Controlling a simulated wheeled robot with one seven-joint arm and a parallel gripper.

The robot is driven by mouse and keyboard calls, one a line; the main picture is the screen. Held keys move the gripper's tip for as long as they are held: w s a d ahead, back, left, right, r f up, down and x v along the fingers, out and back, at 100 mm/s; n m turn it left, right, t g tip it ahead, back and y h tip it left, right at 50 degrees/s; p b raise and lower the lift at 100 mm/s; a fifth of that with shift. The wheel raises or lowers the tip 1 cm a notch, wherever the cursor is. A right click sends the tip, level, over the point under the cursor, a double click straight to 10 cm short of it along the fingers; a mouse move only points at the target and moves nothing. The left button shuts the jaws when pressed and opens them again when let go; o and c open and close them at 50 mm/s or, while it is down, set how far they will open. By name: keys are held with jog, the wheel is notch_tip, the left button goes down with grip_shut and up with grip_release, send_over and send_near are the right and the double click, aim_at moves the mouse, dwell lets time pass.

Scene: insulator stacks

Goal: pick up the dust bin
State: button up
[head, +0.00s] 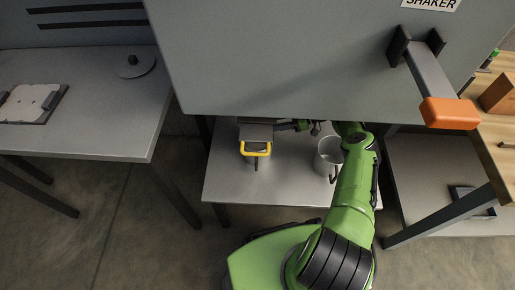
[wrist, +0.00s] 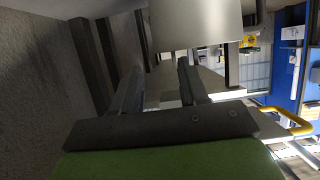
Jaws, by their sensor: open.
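A grey container with a yellow handle (head: 256,150) stands on the low grey table under the big cabinet; it looks most like the dust bin, but I cannot be sure. A yellow handle also shows at the right of the wrist view (wrist: 288,122). My gripper (head: 282,127) is beside the container's right side in the head view, pointing left, partly shaded by the cabinet. In the wrist view its two fingers (wrist: 158,85) are apart, with nothing held between them. A pale cylinder (wrist: 195,24) shows beyond the fingertips at the top; what it belongs to is unclear.
A grey cup-like vessel (head: 327,156) stands on the low table (head: 285,190), close to my arm. The grey cabinet marked SHAKER (head: 290,60) overhangs the table's back, its orange-ended handle (head: 449,113) jutting out. Another table (head: 90,115) stands left. The low table's front is clear.

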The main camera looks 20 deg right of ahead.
jog(key=x, duration=0.6)
grip_shut()
jog(key=shift+d, duration=0.1)
jog(key=shift+s+f, duration=0.2)
dwell(0.9)
